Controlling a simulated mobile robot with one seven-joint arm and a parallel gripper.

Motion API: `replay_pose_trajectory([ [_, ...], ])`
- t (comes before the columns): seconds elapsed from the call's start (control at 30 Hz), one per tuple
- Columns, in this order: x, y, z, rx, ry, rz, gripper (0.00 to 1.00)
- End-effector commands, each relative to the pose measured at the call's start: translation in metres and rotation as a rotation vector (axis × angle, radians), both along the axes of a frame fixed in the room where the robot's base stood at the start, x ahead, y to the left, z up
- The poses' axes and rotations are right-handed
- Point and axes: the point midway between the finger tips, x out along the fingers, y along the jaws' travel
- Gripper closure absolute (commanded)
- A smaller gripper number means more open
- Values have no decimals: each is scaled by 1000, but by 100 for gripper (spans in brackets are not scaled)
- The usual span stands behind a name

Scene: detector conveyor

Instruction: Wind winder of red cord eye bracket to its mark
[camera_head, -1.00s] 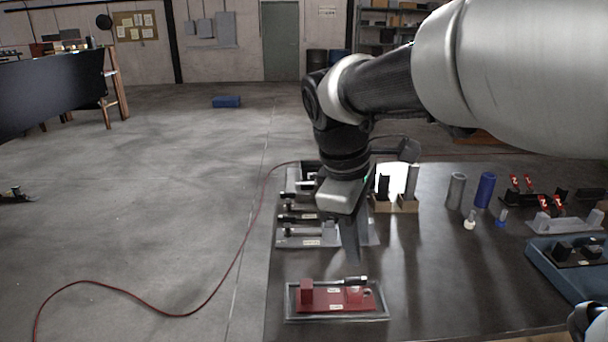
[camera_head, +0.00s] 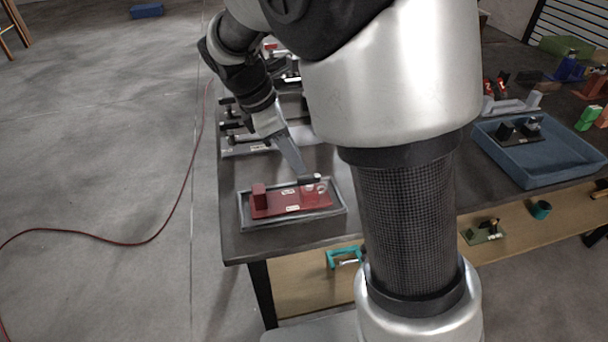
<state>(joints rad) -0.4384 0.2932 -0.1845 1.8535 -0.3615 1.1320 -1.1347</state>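The red cord eye bracket (camera_head: 275,203) sits in a grey tray (camera_head: 247,226) at the table's near left corner. It has a red block at its left end and small pale labels. A dark cylindrical winder (camera_head: 311,179) lies at its right rear, by a pale ring-shaped part. My gripper (camera_head: 298,170) points down just behind the winder, its fingertips close to it. I cannot tell whether they touch it. The fingers are seen edge-on, so their opening is hidden. The mark on the winder is too small to make out.
Several grey fixtures (camera_head: 243,143) stand behind on the table. A blue tray (camera_head: 545,175) with a black device is at the right. A lower shelf (camera_head: 300,290) holds a teal clamp (camera_head: 344,256). My arm hides the table's middle. A red cable (camera_head: 150,238) lies on the floor at left.

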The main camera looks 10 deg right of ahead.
Motion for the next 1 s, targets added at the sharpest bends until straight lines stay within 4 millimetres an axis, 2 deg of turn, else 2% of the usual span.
replay_pose_trajectory([
  [0.03, -1, -4, -13, -1, 2, -1, 73],
  [0.1, -1, -10, -25, -1, 3, -1, 73],
  [0.3, 0, -20, -49, 0, 0, 0, 73],
  [0.47, 0, -23, -56, 0, -1, 0, 73],
  [0.73, 0, -23, -57, 0, -1, -1, 73],
  [0.9, 0, -23, -56, 0, -1, -1, 100],
  [1.0, 0, -23, -57, 1, -1, -1, 100],
])
